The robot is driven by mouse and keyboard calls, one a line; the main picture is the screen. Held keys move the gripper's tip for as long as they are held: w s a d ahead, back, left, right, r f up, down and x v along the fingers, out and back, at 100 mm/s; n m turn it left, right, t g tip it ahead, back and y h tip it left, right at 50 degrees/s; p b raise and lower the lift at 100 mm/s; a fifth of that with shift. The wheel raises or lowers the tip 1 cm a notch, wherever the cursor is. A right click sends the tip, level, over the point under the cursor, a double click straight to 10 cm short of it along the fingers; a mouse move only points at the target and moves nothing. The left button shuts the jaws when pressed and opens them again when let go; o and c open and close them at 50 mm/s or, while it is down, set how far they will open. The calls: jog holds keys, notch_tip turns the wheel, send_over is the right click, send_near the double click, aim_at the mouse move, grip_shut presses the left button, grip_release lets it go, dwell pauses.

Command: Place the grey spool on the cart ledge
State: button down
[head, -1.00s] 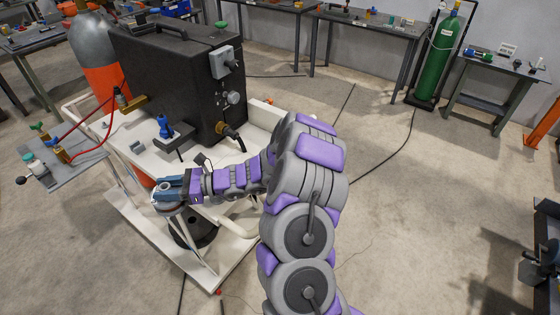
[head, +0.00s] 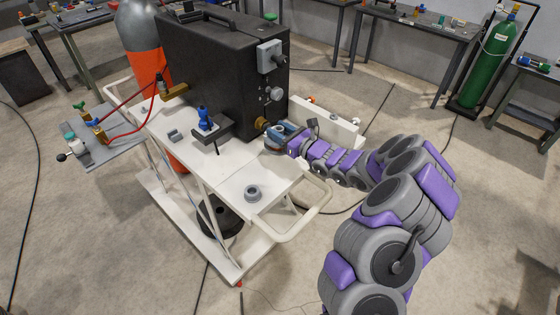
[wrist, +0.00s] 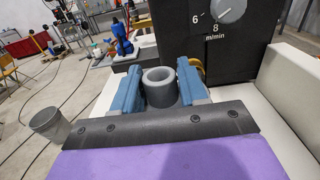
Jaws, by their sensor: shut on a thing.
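My gripper (head: 279,135) is shut on a grey spool, with its blue fingers on either side of it. In the wrist view the held spool (wrist: 161,86) is a short upright ring with an open bore, between the fingers. My gripper is over the right part of the white cart (head: 228,180), close to the front of the black box (head: 225,75). I cannot tell if the held spool touches the cart surface. A second grey spool (head: 252,193) stands on the cart's near end; a grey cylinder, likely the same one, shows at left in the wrist view (wrist: 47,122).
The black box's dial (wrist: 231,10) is just beyond the fingers. A white raised slab (head: 325,122) lies right of my gripper. A blue-topped fixture (head: 208,122) stands left on the cart. A looped handle (head: 310,215) sticks out at the near end.

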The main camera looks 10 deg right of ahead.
notch_tip(320, 180, down, 10)
jog(key=shift+r+b, duration=0.15)
jog(key=shift+b, duration=1.05)
jog(key=c, duration=0.6)
grip_release()
jog(key=shift+r, duration=0.1)
